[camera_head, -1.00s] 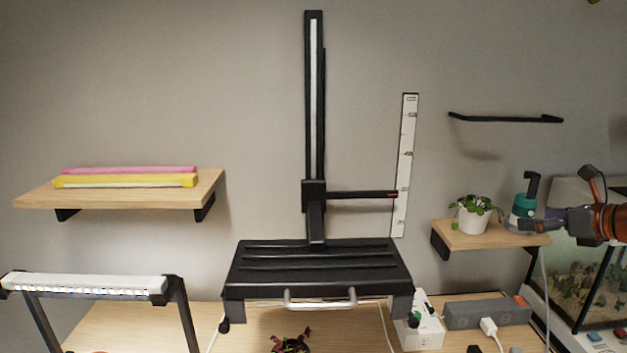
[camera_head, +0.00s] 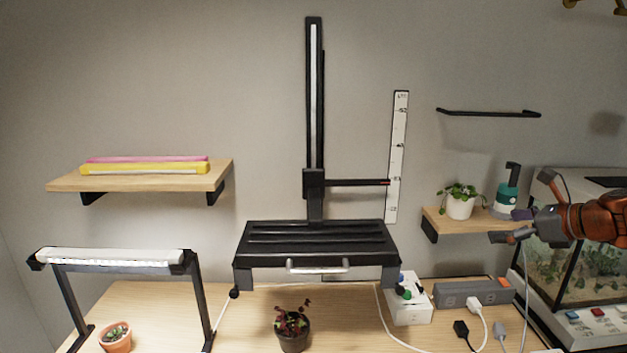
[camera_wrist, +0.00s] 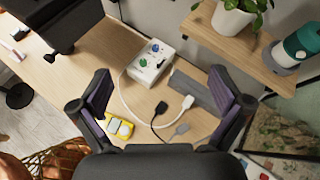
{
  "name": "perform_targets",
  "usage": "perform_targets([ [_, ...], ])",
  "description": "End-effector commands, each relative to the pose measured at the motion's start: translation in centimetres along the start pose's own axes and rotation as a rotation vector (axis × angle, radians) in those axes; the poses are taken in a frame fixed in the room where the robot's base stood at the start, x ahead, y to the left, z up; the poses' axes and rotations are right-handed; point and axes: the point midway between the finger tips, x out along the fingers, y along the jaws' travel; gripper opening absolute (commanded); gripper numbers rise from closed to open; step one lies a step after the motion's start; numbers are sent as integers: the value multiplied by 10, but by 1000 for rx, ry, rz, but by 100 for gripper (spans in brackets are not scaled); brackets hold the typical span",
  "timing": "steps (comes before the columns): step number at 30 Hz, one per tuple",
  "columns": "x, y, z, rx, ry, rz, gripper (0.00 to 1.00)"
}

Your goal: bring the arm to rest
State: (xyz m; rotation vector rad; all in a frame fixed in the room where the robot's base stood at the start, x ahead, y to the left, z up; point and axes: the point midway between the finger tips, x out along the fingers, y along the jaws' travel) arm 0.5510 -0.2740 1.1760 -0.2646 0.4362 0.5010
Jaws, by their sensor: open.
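My gripper (camera_head: 516,226) is at the right side of the head view, in front of the small right shelf and the glass tank, with its fingers pointing left. In the wrist view my gripper (camera_wrist: 163,98) shows its two purple-padded fingers spread wide. Nothing is between them. Below the fingers lie the desk, a white control box and some plugs, all apart from the gripper.
The right shelf (camera_head: 433,219) holds a potted plant (camera_head: 460,208) and a teal-and-white bottle (camera_head: 507,192). A glass tank (camera_head: 600,270) stands at right. The white box (camera_head: 409,309), power strip (camera_head: 470,292) and potted plant (camera_head: 292,332) are on the desk. A yellow object (camera_wrist: 120,128) lies below.

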Motion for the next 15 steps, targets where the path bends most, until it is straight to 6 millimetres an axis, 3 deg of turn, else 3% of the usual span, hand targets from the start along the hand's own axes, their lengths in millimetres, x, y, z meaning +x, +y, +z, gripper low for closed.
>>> perform_targets([
  [5, 24, 51, 12, -160, 46, 99, 100],
  [8, 39, 92, 16, -292, 83, 181, 100],
  [11, 52, 148, 16, -476, 124, 294, 100],
  [15, 59, 230, 4, -770, 178, 476, 100],
])
